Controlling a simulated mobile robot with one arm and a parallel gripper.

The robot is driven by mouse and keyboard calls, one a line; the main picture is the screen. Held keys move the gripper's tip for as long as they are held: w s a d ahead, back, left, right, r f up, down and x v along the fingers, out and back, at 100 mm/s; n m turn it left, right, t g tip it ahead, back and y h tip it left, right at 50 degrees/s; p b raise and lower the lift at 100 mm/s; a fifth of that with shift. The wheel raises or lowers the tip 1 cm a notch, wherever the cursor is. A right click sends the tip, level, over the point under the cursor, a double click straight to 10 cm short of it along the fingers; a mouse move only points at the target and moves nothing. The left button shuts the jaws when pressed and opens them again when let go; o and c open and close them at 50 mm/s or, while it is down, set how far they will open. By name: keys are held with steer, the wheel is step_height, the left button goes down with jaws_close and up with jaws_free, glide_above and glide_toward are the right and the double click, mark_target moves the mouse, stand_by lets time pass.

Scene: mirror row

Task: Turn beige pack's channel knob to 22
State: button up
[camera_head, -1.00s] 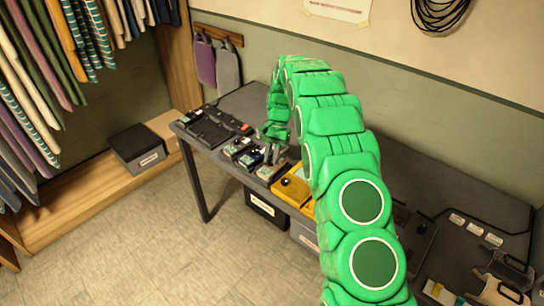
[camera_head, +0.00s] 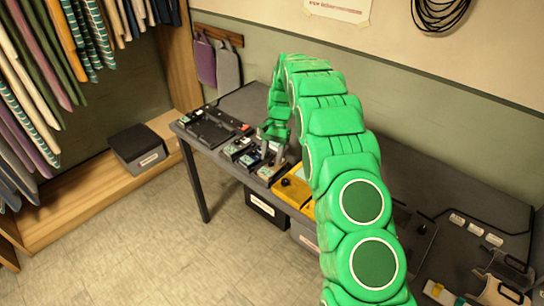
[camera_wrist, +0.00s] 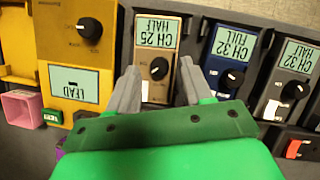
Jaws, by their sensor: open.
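The beige pack (camera_wrist: 146,92) is in the wrist view, upside down, with a display (camera_wrist: 158,32) reading "CH 25 HALF". Its dark round channel knob (camera_wrist: 158,68) sits below the display, with a pale mark on its face. My gripper (camera_wrist: 159,70) is open, with one grey finger on each side of the knob; the fingers look apart from it. In the head view the beige pack (camera_head: 270,173) is on the table, with my gripper (camera_head: 272,142) above the pack row.
A yellow pack (camera_wrist: 75,48) reading "LEAD" stands left of the beige pack. A blue pack (camera_wrist: 228,70) and a grey pack (camera_wrist: 290,80), both showing CH 32, stand to the right. A pink box (camera_wrist: 22,108) lies at far left. The packs stand close together.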

steer(key=v, duration=0.7)
stand_by(0.4)
steer(key=shift+s+a+f+m+t+y, duration=0.25)
steer(key=shift+s+f+m, duration=0.4)
steer(key=shift+f, duration=0.55)
steer(key=shift+s+a+f+m+t+y, duration=0.1)
steer(key=shift+s+f+m+t+y, duration=0.15)
steer(key=shift+f+m, duration=0.75)
steer(key=shift+s+a+f+m+t+y, duration=0.15)
steer(key=shift+s+f+m, duration=0.4)
steer(key=shift+f, duration=0.85)
jaws_close()
